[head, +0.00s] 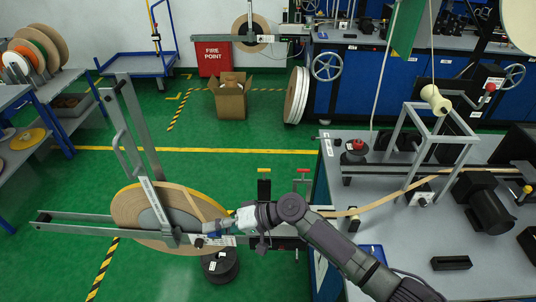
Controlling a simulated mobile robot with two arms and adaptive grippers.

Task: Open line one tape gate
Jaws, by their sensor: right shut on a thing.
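A large tan tape reel (127,208) with a grey hub stands between long grey metal rails (75,228) at the lower left. A tilted grey gate-like frame (130,110) with a bar handle (122,150) rises over it, and its labelled arm crosses the reel's face. I cannot tell for sure that this is the line one tape gate. My right gripper (207,228) is at the reel's front right, just above the labelled front rail. It is shut on a small part there, mostly hidden by the fingers. My left gripper is not in view.
Tan tape (385,200) runs right onto a grey machine table (460,260) with a roller stand and motors. A black spool (220,265) sits on the floor below the reel. A cardboard box (230,98) stands behind. Green floor is clear at centre.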

